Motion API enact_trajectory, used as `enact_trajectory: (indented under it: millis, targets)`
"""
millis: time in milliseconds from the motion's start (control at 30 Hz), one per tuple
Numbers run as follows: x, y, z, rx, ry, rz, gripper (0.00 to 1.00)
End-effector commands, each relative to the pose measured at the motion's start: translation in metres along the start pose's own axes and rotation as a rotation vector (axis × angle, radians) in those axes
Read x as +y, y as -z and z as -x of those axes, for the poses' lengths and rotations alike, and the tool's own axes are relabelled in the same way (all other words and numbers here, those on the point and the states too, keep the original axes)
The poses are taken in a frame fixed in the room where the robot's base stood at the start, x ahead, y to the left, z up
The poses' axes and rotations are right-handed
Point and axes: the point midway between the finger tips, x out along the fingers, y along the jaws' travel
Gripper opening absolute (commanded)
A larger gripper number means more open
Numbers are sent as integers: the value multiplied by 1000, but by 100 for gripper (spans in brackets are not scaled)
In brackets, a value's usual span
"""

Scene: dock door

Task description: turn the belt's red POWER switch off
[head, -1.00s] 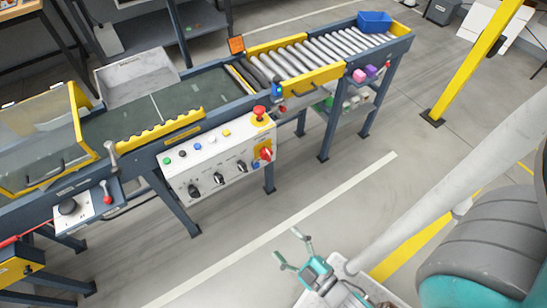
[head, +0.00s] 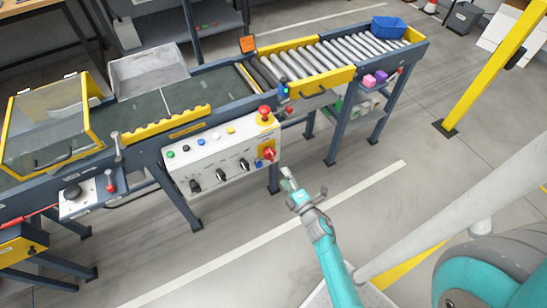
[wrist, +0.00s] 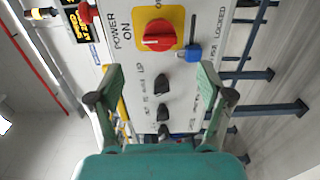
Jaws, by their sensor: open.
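The red POWER switch (head: 269,154) is a rotary knob on a yellow plate at the right end of the belt's white control panel (head: 212,158). In the wrist view the red knob (wrist: 158,35) shows large at the top centre, near the word ON, with a blue padlock (wrist: 192,52) beside it. My gripper (head: 303,184) is just right of and below the switch in the head view. In the wrist view its two fingers (wrist: 148,88) are spread and empty, with the panel beyond them. The knob is apart from the fingers.
A red mushroom button (head: 264,112) sits above the switch. Black knobs (head: 219,174) and coloured buttons line the panel. The roller conveyor (head: 310,62) carries a blue bin (head: 388,27). A yellow post (head: 490,65) stands at right. The floor before the panel is clear.

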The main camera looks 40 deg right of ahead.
Motion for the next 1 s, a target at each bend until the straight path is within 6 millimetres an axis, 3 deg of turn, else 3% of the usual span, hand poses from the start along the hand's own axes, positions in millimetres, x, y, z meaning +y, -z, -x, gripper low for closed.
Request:
enact_trajectory:
  millis: [600, 1000]
  targets:
    - [1, 1, -92, 2, -1, -4, 79]
    - [0, 1, -103, 1, 0, -3, 79]
